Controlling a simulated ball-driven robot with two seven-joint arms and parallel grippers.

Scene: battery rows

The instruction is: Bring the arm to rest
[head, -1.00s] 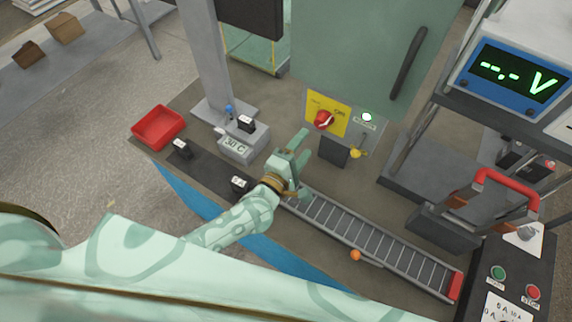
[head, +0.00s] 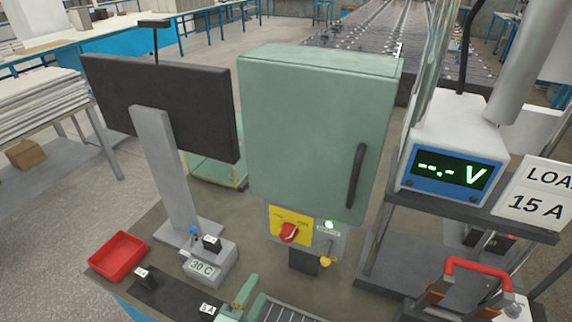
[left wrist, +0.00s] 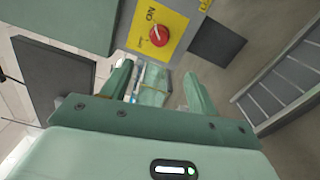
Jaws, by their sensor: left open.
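My left gripper (head: 240,298) shows only in part at the bottom edge of the head view, beside the roller conveyor (head: 276,311). In the left wrist view its two fingers (left wrist: 160,88) stand apart with a gap between them. I see nothing held in them. The rest of my left arm is below the head view. My right gripper is in neither view.
A green cabinet (head: 312,130) with a red switch (head: 289,233) stands behind. Small black blocks lie on a dark strip (head: 172,295); another block (head: 211,243) sits on the "30 C" box (head: 207,267). A red tray (head: 118,258) is at left, a voltmeter (head: 450,172) at right.

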